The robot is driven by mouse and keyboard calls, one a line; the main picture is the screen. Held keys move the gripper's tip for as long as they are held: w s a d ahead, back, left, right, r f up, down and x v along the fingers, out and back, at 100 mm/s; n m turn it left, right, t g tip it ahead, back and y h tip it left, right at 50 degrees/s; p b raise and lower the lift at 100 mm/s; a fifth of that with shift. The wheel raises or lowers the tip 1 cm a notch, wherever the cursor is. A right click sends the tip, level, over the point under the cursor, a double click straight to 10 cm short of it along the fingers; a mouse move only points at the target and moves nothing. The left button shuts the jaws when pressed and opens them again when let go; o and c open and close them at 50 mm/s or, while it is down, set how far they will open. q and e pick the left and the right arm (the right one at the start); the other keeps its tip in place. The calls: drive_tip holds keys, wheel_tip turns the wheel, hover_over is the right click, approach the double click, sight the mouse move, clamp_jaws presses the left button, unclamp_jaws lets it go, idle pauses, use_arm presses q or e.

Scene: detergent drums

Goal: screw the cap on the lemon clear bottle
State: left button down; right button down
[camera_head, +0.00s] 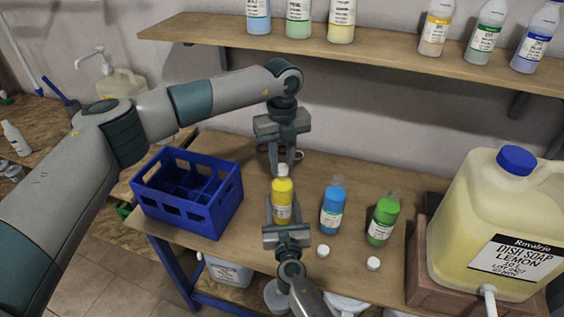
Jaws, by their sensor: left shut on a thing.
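The yellow bottle (282,201), which I take as the lemon clear one, is upright near the table's middle. My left gripper (284,165) points down from above and is shut on a white cap (282,170) at the bottle's neck. I cannot tell whether the cap's thread is engaged. My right gripper (284,212) comes in from the front, its fingers on both sides of the bottle's lower body, and looks shut on it. The bottle's base is partly hidden by that gripper.
A blue bottle (332,212) and a green bottle (382,222) stand to the right, with two loose white caps (323,250) (373,263) in front. A blue crate (190,208) is at left. A large dish soap jug (490,215) stands at right. A shelf (350,52) runs behind.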

use_arm(q)
drive_tip(key=m, duration=0.5)
drive_tip(key=shift+m, duration=0.3)
drive_tip(key=m, duration=0.5)
drive_tip(key=shift+m, duration=0.4)
drive_tip(key=m, duration=0.5)
drive_tip(key=shift+m, duration=0.4)
drive_tip(key=m, duration=0.6)
drive_tip(key=c, duration=1.4)
unclamp_jaws()
drive_tip(key=shift+o, duration=0.2)
wheel_tip(320, 180, up, 12)
